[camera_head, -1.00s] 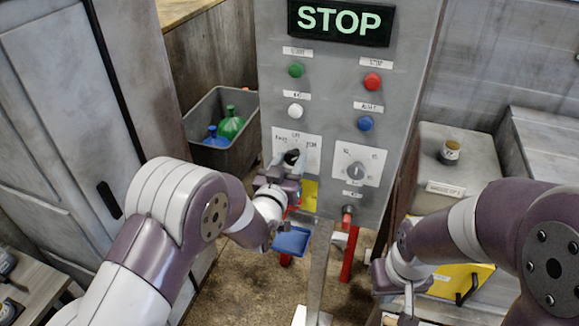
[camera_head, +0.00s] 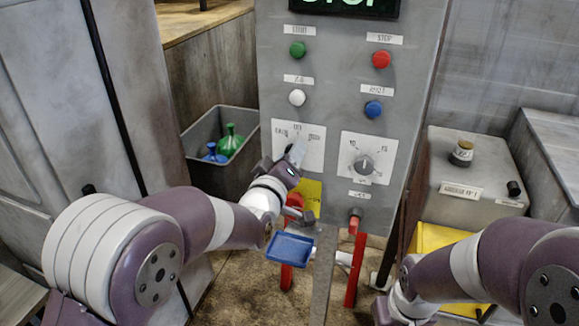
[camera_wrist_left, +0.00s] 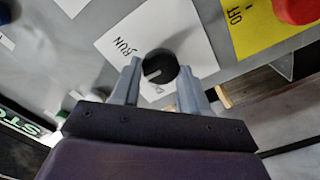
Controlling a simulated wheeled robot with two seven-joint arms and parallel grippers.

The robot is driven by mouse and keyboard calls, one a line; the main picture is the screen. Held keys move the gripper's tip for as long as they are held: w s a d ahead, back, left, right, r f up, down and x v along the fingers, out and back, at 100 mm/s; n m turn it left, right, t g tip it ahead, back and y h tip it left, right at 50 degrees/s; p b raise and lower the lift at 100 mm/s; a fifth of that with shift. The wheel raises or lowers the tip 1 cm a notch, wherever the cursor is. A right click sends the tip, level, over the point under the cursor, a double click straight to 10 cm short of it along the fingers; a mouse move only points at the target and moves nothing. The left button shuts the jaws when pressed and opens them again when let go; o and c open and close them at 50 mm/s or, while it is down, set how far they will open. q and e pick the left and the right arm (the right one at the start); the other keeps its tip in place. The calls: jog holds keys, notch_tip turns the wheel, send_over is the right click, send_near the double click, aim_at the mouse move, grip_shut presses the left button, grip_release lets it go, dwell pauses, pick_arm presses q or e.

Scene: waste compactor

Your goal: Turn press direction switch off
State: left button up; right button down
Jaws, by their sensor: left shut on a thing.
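The press direction switch is a black rotary knob (camera_wrist_left: 159,70) on a white plate (camera_head: 312,133) of the grey control panel, with RUN readable in the left wrist view. My left gripper (camera_head: 294,152) is at this plate and hides most of the knob in the head view. In the left wrist view its two grey fingers (camera_wrist_left: 160,80) stand on either side of the knob, shut on it. The knob's pale mark points to the lower left there. My right gripper (camera_head: 392,312) is at the bottom edge of the head view, its fingers cut off.
A second knob (camera_head: 363,165) sits right of the switch. Green (camera_head: 298,49), red (camera_head: 381,59), white (camera_head: 297,97) and blue (camera_head: 373,109) buttons are above. A grey bin (camera_head: 190,145) with bottles stands left. A blue tray (camera_head: 291,248) is below the panel.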

pick_arm(q)
jog(key=shift+f+n, duration=0.1)
jog(key=shift+n, duration=0.2)
jog(key=o, duration=1)
jog(key=b+v, duration=0.3)
jog(key=v, duration=0.9)
jog(key=shift+s+a+b, duration=0.1)
jog(key=shift+s+b, duration=0.2)
jog(key=shift+b, duration=0.05)
